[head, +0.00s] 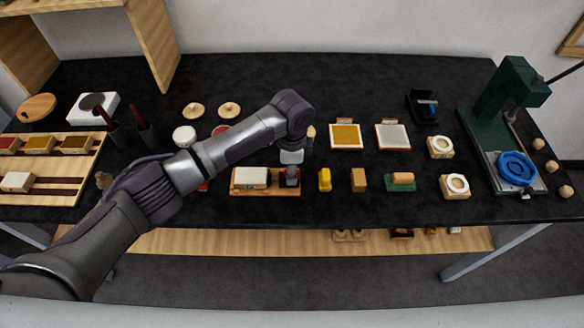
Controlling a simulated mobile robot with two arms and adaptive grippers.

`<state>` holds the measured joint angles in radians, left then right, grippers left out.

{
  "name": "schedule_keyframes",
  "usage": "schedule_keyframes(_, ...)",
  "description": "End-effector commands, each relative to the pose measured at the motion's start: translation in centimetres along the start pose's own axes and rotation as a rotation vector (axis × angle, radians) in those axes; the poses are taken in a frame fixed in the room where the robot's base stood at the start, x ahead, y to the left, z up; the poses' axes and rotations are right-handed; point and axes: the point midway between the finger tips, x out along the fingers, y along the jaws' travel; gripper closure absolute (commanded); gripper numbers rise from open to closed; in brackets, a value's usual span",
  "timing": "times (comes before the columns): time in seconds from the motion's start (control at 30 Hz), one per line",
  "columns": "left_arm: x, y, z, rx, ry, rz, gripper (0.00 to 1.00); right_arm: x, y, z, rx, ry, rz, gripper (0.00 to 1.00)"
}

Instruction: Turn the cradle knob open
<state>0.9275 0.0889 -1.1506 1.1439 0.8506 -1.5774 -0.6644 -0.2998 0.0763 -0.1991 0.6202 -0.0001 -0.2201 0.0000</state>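A wooden cradle (264,191) with a cream block (250,178) on its left part lies near the front middle of the black table. My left arm comes in from the left and reaches over the table. My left gripper (290,179) points down over the right end of the cradle, just right of the cream block. The knob is not clearly visible; the gripper covers that end. The fingers are too small and dark to tell if they are open or shut, or if they touch anything. My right gripper is not in view.
A yellow piece (324,180), a wooden block (358,180) and a green pad with an orange roll (402,181) stand right of the cradle. A green press (497,110) with a blue ring (516,168) is at far right.

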Motion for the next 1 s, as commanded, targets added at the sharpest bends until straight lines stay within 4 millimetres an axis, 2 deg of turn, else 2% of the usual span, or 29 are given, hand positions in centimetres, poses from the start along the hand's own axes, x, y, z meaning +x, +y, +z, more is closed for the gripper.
schedule_keyframes(0.2,0.03,0.01,-0.02,0.0,0.0,0.0,0.6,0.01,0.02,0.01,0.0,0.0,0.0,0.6)
schedule_keyframes(0.43,0.01,0.01,-0.02,0.0,0.001,0.0,0.99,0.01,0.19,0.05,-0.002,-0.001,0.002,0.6)
schedule_keyframes(0.77,-0.03,0.0,-0.02,0.012,0.001,0.0,1.0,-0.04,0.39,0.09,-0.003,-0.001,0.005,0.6)
schedule_keyframes(1.0,-0.09,-0.03,-0.04,0.105,0.001,0.0,1.0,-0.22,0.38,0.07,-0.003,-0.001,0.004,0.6)
